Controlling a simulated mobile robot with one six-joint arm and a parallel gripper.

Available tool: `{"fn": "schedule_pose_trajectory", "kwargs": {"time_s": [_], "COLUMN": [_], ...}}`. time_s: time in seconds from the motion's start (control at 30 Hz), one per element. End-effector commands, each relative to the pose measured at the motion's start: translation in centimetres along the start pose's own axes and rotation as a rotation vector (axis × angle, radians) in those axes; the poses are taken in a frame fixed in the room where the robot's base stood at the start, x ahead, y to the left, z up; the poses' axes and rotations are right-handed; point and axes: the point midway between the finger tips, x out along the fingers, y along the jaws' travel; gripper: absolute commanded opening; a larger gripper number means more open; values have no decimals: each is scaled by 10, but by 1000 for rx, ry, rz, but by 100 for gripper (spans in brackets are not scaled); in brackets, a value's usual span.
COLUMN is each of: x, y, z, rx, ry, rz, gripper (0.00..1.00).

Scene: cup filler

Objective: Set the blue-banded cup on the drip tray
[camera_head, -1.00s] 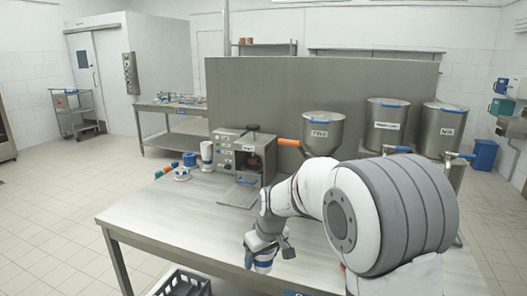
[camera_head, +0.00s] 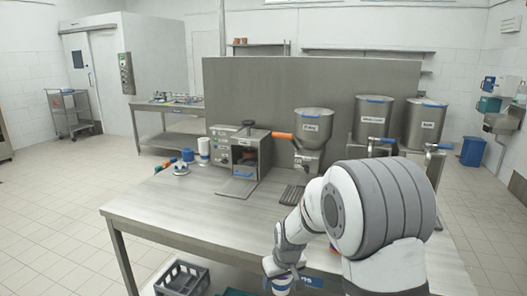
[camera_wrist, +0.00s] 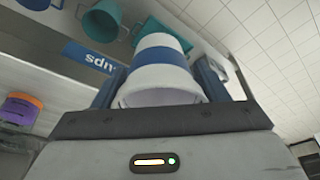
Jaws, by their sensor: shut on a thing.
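The white cup with a blue band (camera_wrist: 161,57) is held between the two fingers of my gripper (camera_wrist: 160,85) in the wrist view. In the head view my gripper (camera_head: 284,272) is low at the table's front edge, with the cup (camera_head: 281,287) below it, partly cut off by the frame. A dark slatted tray (camera_head: 292,194), which looks like the drip tray, lies on the table below the steel hopper (camera_head: 313,127). Nothing stands on the part of it that shows. My gripper is well in front of the tray, apart from it.
Two more steel containers (camera_head: 374,120) stand right. A grey crate (camera_head: 182,279) is below the table's front. The table's left front is bare.

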Motion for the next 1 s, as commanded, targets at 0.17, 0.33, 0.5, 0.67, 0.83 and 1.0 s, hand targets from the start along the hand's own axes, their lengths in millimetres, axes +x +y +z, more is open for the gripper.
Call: {"fn": "schedule_pose_trajectory", "kwargs": {"time_s": [0.17,0.33,0.5,0.67,0.83,1.0], "x": [44,74,78,40,-16,-46], "y": [37,61,72,82,94,97], "z": [45,88,96,56,16,1], "rx": [161,302,374,467,583,646], "ry": [-9,-3,9,15,11,7], "rz": [43,74,87,100,136,163], "gripper": [44,44,44,44,44,44]}}
